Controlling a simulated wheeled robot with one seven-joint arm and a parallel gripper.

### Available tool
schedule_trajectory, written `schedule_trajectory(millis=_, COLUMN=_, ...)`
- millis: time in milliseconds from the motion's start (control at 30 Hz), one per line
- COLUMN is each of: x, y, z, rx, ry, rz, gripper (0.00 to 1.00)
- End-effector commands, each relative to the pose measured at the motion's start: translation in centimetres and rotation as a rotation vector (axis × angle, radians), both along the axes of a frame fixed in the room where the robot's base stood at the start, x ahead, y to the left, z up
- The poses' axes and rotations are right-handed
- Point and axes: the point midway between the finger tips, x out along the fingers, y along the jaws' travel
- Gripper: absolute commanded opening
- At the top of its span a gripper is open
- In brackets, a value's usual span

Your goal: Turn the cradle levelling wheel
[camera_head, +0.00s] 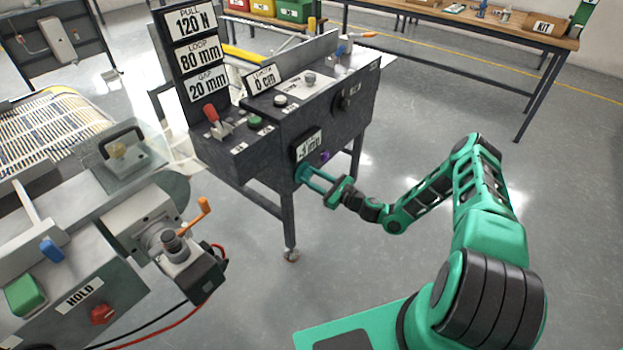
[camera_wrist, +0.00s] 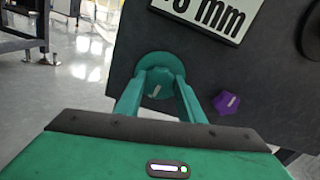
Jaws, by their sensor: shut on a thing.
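The cradle levelling wheel looks to be the green disc (camera_wrist: 160,60) low on the front of the dark cabinet (camera_wrist: 122,62), below a white mm readout (camera_wrist: 205,14). My gripper (camera_wrist: 157,88) reaches it with both fingers converging at the disc, shut on the wheel. A pale mark shows between the fingertips. In the head view my gripper (camera_head: 307,177) meets the cabinet front at its lower left, and the fingers largely hide the wheel. The readout (camera_head: 308,146) sits just above; its figure is too small to read surely.
A purple five-sided knob (camera_wrist: 227,103) sits close right of my fingers. A machine with an orange crank (camera_head: 204,207) stands at left. The floor at right is open.

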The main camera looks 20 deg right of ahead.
Motion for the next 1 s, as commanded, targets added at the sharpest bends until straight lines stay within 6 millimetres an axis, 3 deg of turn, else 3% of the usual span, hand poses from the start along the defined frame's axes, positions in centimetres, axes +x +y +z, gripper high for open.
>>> schedule_trajectory(millis=1000, x=0.03, y=-0.13, z=-0.30, rx=-0.788, ry=-0.566, rz=-0.006, gripper=0.13)
